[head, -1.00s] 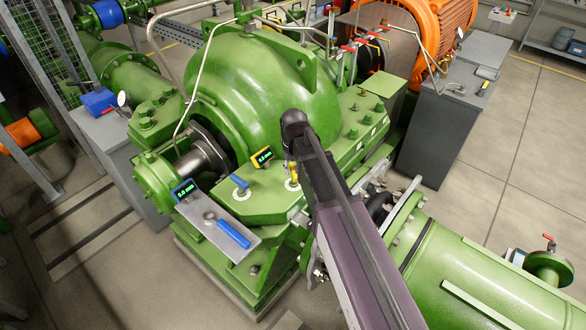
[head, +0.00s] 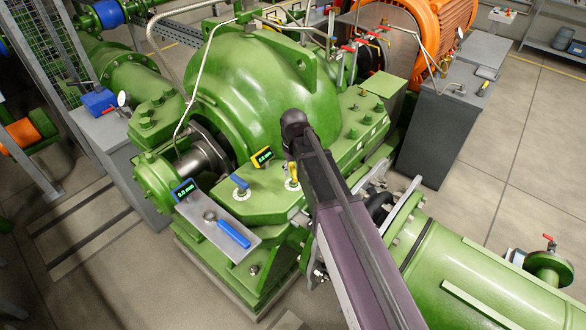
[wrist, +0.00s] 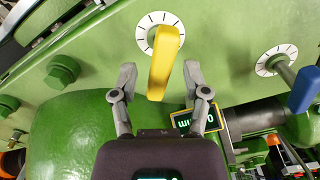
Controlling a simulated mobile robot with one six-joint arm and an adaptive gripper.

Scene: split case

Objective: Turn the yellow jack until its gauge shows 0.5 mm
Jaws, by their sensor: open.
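The yellow jack's handle (wrist: 163,65) stands out from a white dial with black ticks on the green flange, in the middle of the wrist view. It also shows beside my arm in the head view (head: 293,174). My gripper (wrist: 160,76) is open, with one finger on each side of the handle and a gap on both sides. The yellow-framed gauge (head: 262,157) is lit green in the head view, too small to read surely. In the wrist view its display (wrist: 184,121) is upside down and partly covered by a finger; a 0 shows.
A blue jack (wrist: 303,88) stands to the right in the wrist view, with a blue-framed gauge (head: 184,190) near it in the head view. A metal plate (head: 203,227) holds a blue-handled tool (head: 233,234). Green bolts (wrist: 62,70) and the pump casing (head: 255,80) surround the jacks.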

